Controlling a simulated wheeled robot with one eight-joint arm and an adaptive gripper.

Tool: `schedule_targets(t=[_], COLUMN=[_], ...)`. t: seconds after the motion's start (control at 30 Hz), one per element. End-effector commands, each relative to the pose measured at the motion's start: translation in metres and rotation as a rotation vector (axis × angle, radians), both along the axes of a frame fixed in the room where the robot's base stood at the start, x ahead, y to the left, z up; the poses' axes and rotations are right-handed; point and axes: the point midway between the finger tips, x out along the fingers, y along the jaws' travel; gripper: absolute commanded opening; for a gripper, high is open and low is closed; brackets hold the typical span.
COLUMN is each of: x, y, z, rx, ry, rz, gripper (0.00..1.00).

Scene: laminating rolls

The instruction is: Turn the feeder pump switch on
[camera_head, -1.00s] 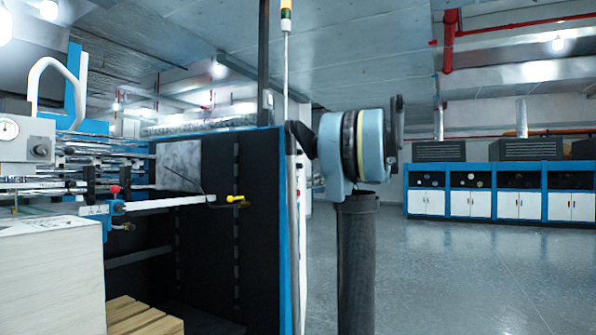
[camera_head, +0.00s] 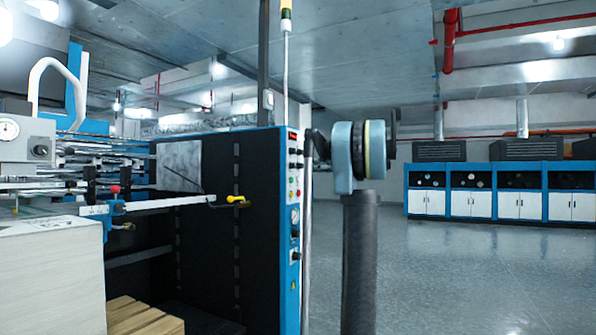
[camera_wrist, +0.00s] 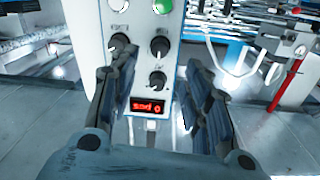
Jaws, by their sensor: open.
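The control panel (camera_head: 294,205) is a narrow pale face on the end of the blue-and-black machine, with a red display and several knobs and buttons. In the wrist view it appears upside down, with the lit red display (camera_wrist: 149,107) low between my fingers. My gripper (camera_wrist: 158,66) is open and empty, facing the panel. The labels are too small to read, so I cannot tell which control is the feeder pump switch.
A yellow-handled lever (camera_head: 236,199) sticks out of the machine's dark side. A pale stack (camera_head: 50,275) stands at the lower left, near wooden slats (camera_head: 145,317). Open floor (camera_head: 460,280) lies to the right, with blue-and-white cabinets (camera_head: 480,203) at the back.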

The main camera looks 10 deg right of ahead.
Motion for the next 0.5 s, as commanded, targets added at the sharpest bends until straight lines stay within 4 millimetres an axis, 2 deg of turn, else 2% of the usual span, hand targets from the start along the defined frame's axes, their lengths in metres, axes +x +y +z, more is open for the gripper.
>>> schedule_targets(t=[0.3, 0.5], x=[0.035, 0.051], y=[0.044, 0.062], z=[0.000, 0.000], rx=[0.000, -0.001], ry=[0.000, 0.000], rz=[0.003, 0.002], gripper=[0.44, 0.44])
